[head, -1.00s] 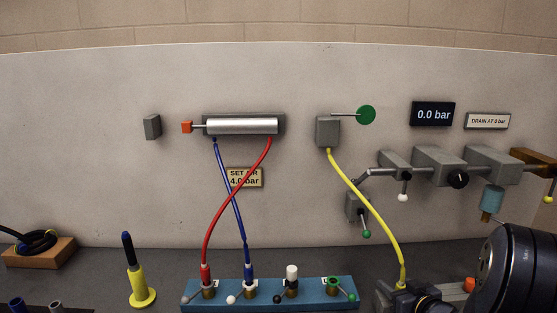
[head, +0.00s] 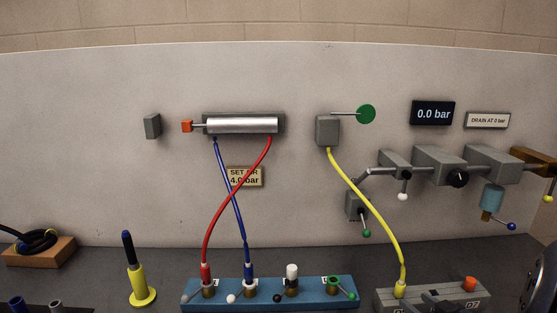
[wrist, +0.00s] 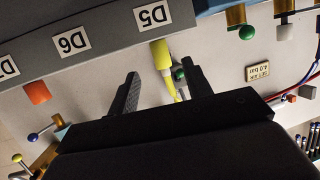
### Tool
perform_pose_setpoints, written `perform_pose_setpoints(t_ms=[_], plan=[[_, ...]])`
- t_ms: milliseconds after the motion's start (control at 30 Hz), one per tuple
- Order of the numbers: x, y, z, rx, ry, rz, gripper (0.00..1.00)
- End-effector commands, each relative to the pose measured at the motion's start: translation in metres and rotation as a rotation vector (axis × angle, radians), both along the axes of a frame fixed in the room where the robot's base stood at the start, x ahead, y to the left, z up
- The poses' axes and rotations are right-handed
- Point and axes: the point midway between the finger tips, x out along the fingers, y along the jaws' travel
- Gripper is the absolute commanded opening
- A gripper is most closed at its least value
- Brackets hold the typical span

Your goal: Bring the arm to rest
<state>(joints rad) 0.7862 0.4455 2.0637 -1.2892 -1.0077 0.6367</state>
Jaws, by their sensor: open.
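My gripper (wrist: 161,78) is open in the wrist view, with one black finger on each side and nothing held between them. Beyond the gap, the yellow hose's plug (wrist: 161,55) sits at the grey block (wrist: 95,42), beside the label D5. In the head view the yellow hose (head: 375,208) runs from the grey wall box (head: 327,131) down to the grey block (head: 386,296) at the bottom right. Dark shapes in front of that block may be part of my gripper; I cannot tell. Part of my arm shows at the right edge.
The blue manifold (head: 318,291) holds the red hose (head: 206,240) and the blue hose (head: 232,200), which cross below the cylinder (head: 242,125). A yellow stand (head: 142,292) is at left. Valves on a pipe (head: 440,165) jut from the wall at right. The display (head: 433,114) reads 0.0 bar.

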Motion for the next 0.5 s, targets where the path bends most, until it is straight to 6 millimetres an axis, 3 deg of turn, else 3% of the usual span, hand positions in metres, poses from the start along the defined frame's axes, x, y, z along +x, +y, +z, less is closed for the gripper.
perform_pose_setpoints(t_ms=[467, 500], plan=[[0.085, 0.024, -0.029, -0.001, 0.006, 0.008, 0.47], [0.088, 0.024, -0.023, -0.001, 0.004, 0.005, 0.47]])
